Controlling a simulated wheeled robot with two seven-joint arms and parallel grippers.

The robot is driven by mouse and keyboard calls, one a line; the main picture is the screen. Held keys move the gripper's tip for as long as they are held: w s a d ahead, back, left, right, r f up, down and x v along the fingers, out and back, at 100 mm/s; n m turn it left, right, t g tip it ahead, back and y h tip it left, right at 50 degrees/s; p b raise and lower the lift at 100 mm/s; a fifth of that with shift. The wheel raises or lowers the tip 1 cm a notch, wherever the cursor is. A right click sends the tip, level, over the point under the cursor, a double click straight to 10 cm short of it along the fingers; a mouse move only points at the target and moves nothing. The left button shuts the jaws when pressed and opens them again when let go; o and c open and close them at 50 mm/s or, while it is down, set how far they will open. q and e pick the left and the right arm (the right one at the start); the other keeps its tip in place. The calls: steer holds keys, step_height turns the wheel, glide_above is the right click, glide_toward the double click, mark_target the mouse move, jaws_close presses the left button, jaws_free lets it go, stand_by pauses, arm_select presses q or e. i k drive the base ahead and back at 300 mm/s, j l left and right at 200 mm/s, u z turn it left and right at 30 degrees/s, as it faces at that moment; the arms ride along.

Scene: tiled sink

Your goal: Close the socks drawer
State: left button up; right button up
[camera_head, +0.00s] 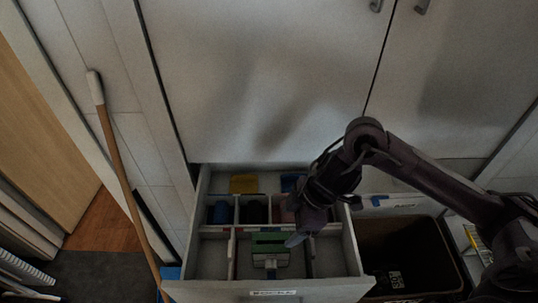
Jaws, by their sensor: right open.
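The open drawer (196,291) sticks out from the white cabinet at the bottom middle. It has dividers and a small white label (273,292) on its front edge, too small to read. Its compartments hold a yellow item (243,184), dark rolled items (222,212) and a green and grey item (269,249). My right gripper (298,238) is open and hangs over the right part of the drawer, pointing down. It hides part of the right compartments. I cannot tell whether it touches anything inside. My left gripper is not in view.
White cabinet doors (262,80) stand shut behind the drawer. To the right is an open pull-out with a dark bin (402,250). A wooden pole with a white tip (112,150) leans at the left. Dark floor (95,270) shows at the lower left.

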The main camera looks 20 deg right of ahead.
mark_target(341, 278)
steer(key=k+j, duration=1.15)
steer(key=j, duration=0.25)
